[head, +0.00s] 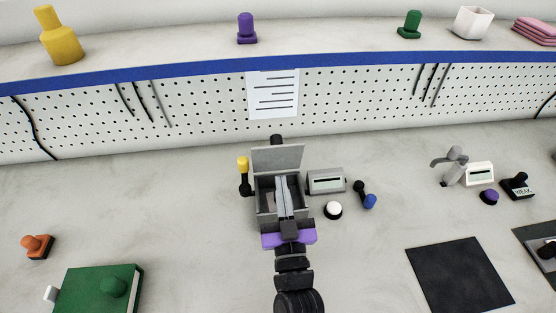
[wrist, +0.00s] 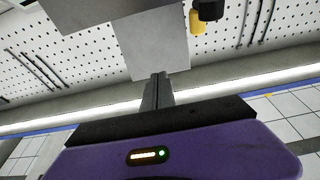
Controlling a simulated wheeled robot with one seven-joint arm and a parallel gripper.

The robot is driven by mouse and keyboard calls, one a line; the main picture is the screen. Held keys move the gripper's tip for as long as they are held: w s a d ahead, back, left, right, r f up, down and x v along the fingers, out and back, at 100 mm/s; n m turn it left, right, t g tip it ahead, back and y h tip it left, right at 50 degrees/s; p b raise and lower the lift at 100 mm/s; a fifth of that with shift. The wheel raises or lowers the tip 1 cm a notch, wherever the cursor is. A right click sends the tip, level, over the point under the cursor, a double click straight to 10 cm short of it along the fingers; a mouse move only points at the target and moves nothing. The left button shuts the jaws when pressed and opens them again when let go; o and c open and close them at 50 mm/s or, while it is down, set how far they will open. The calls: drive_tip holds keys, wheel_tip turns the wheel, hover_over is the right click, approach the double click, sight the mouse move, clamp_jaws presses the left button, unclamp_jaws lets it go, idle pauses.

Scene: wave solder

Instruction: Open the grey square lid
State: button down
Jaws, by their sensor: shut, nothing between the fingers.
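The grey square lid (head: 278,158) stands raised, tilted up at the back of a grey open-topped box (head: 266,207). The box's dark inside shows below it. My gripper (head: 283,180), with its purple body, reaches over the box from the front. Its fingers are together and empty, with their tips just in front of the lid's lower part. In the wrist view the shut fingers (wrist: 158,78) point at a grey panel (wrist: 152,47), which looks like the lid. I cannot tell whether they touch it. My arm hides part of the box's front.
A yellow-and-black handle (head: 244,175) stands close left of the box. A grey display unit (head: 326,181), a white button (head: 333,210) and a black-and-blue part (head: 365,195) are on the right. A pegboard (head: 200,100) rises behind. The bench at front right holds a black mat (head: 459,275).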

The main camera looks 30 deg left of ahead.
sight(277, 151)
drive_tip(key=shift+x, duration=3.15)
drive_tip(key=shift+w+a+r+p, duration=0.3)
drive_tip(key=shift+w+r+p, duration=0.1)
drive_tip(key=shift+w, duration=0.1)
drive_tip(key=shift+w+a, duration=0.2)
drive_tip(key=shift+w, duration=0.1)
